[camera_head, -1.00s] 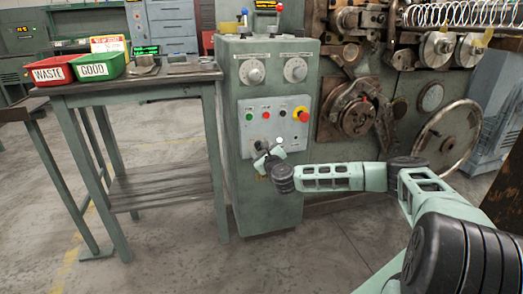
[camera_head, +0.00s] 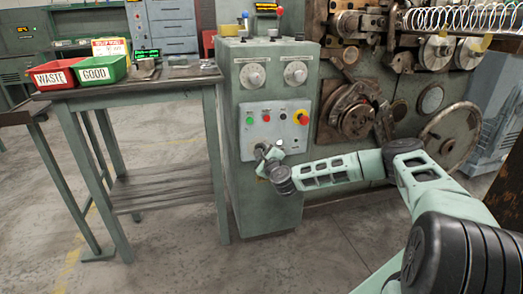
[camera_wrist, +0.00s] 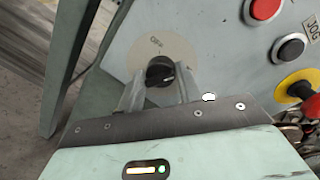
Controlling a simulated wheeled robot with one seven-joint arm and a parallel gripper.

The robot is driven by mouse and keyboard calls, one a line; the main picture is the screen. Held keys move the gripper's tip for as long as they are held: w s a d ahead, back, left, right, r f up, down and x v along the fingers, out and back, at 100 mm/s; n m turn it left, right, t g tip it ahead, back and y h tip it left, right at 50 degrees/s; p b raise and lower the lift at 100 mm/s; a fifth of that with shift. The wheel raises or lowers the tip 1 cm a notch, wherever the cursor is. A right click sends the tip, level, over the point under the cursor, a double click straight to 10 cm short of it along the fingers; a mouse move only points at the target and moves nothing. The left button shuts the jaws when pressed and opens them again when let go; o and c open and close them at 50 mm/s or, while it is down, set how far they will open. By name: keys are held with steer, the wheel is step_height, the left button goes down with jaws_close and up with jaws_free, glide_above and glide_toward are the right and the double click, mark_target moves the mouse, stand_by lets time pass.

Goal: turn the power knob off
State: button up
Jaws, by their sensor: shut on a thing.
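The power knob (camera_wrist: 159,73) is a small black knob on a pale round dial plate (camera_wrist: 185,48) in the wrist view. The fingers of my gripper (camera_wrist: 160,80) stand on either side of it, shut on it. In the head view my gripper (camera_head: 264,152) is at the lower left of the control panel (camera_head: 250,108) on the green cabinet. The knob is mostly hidden there by the gripper.
A red button (camera_wrist: 265,8), a black button (camera_wrist: 289,48) and a red emergency stop on yellow (camera_wrist: 299,88) lie right of the knob. A table (camera_head: 150,88) with a red WASTE bin (camera_head: 55,74) and green GOOD bin (camera_head: 100,71) stands left. The coiler machine (camera_head: 400,85) is at right.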

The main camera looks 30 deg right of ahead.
steer(key=shift+r+n+g+h+p, duration=0.1)
steer(key=shift+n+g+h+p, duration=0.15)
steer(key=shift+n+p, duration=2.1)
steer(key=shift+r+n+g+h+p, duration=0.15)
steer(key=shift+n+h+p, duration=0.15)
steer(key=shift+n, duration=3.95)
steer(key=shift+f+n, duration=0.15)
steer(key=shift+n, duration=0.15)
steer(key=o, duration=0.9)
steer(key=shift+a, duration=0.1)
steer(key=shift+o, duration=0.2)
steer(key=p+v, duration=0.1)
steer(key=v, duration=1.6)
steer(key=shift+s+p, duration=0.15)
steer(key=shift+p, duration=0.15)
